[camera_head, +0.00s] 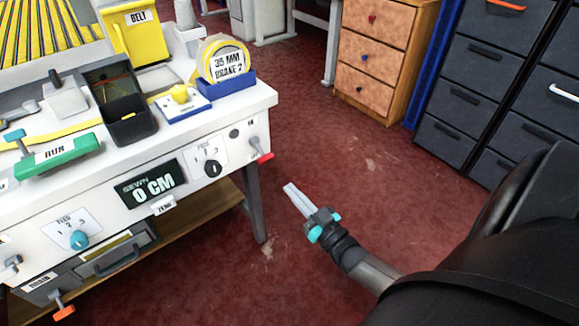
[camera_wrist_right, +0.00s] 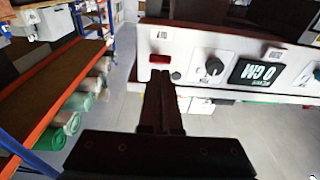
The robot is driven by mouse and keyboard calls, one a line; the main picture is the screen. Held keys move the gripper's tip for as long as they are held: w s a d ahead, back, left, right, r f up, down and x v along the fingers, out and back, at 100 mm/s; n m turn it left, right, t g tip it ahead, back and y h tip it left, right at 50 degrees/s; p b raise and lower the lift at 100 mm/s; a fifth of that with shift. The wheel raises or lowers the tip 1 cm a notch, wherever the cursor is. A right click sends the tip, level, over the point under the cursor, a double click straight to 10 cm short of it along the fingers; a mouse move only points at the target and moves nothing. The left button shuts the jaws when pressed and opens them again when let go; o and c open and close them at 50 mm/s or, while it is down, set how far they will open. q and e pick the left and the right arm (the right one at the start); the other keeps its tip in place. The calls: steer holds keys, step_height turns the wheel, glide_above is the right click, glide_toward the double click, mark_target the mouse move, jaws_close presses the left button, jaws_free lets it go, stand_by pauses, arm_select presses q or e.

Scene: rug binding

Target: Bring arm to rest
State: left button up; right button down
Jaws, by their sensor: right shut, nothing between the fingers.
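My right gripper (camera_head: 298,200) shows in the head view, over the red floor to the right of the white machine bench (camera_head: 262,100). Its two fingers are together with nothing between them. It is apart from the bench and from the red-tipped lever (camera_head: 265,157) at the bench's right end. In the right wrist view the dark fingers (camera_wrist_right: 160,85) point toward the bench front, with the red lever tip (camera_wrist_right: 159,59) just beyond them. My left gripper is not in view.
The bench carries a "0 CM" display (camera_head: 153,186), knobs, a green "RUN" lever (camera_head: 58,155), a black bin (camera_head: 120,100) and a yellow tape roll (camera_head: 224,60) in a blue holder. A wooden drawer unit (camera_head: 375,58) and dark drawers (camera_head: 465,95) stand behind. Red floor between is clear.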

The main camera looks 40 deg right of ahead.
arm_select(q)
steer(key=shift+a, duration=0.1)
arm_select(e)
steer(key=shift+f, duration=0.1)
stand_by(0.4)
